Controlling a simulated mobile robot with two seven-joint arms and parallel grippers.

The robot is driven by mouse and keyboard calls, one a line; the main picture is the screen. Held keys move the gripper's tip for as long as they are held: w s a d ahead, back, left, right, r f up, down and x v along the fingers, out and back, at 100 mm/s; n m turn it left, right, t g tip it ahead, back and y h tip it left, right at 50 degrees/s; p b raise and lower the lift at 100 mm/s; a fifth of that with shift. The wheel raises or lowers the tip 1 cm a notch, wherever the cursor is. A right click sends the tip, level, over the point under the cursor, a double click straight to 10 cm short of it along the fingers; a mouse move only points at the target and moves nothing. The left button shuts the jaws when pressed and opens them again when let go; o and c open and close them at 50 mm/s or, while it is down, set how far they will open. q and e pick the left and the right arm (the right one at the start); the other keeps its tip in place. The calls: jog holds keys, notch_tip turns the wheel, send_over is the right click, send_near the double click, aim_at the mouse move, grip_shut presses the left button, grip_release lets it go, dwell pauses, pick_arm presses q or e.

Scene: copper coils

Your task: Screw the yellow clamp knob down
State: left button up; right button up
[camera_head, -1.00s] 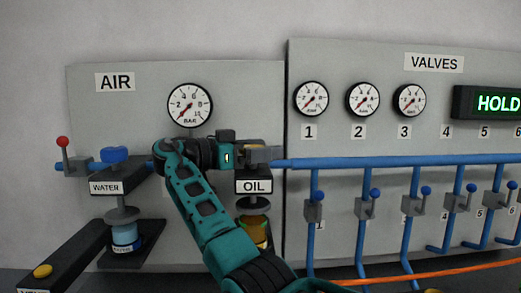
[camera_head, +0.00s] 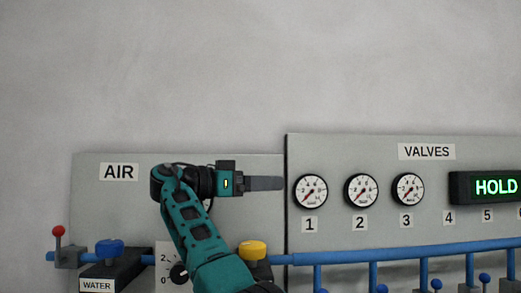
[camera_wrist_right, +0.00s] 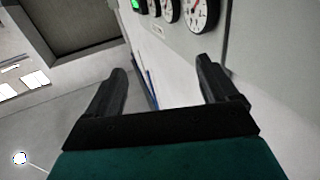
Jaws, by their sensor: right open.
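The yellow clamp knob (camera_head: 252,250) sits at the top of the oil station, low in the head view, just right of my right forearm. My right gripper (camera_head: 268,183) is above the knob and apart from it, with its fingers pointing right. In the right wrist view my right gripper (camera_wrist_right: 165,88) shows two spread fingers with nothing between them. The lower part of the oil station is cut off by the picture's bottom edge, and my forearm hides part of the panel. My left gripper is not in view.
A blue knob (camera_head: 109,247) tops the water station (camera_head: 97,286) at lower left, beside a red-tipped lever (camera_head: 58,232). A blue pipe (camera_head: 400,252) runs right below the gauges (camera_head: 361,190). A green HOLD display (camera_head: 496,187) is at right. The wall above is bare.

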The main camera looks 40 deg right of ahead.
notch_tip(320, 180, up, 7)
jog(key=p, duration=0.1)
jog(key=shift+f+p, duration=0.15)
jog(key=shift+p, duration=0.15)
jog(key=shift+f, duration=0.15)
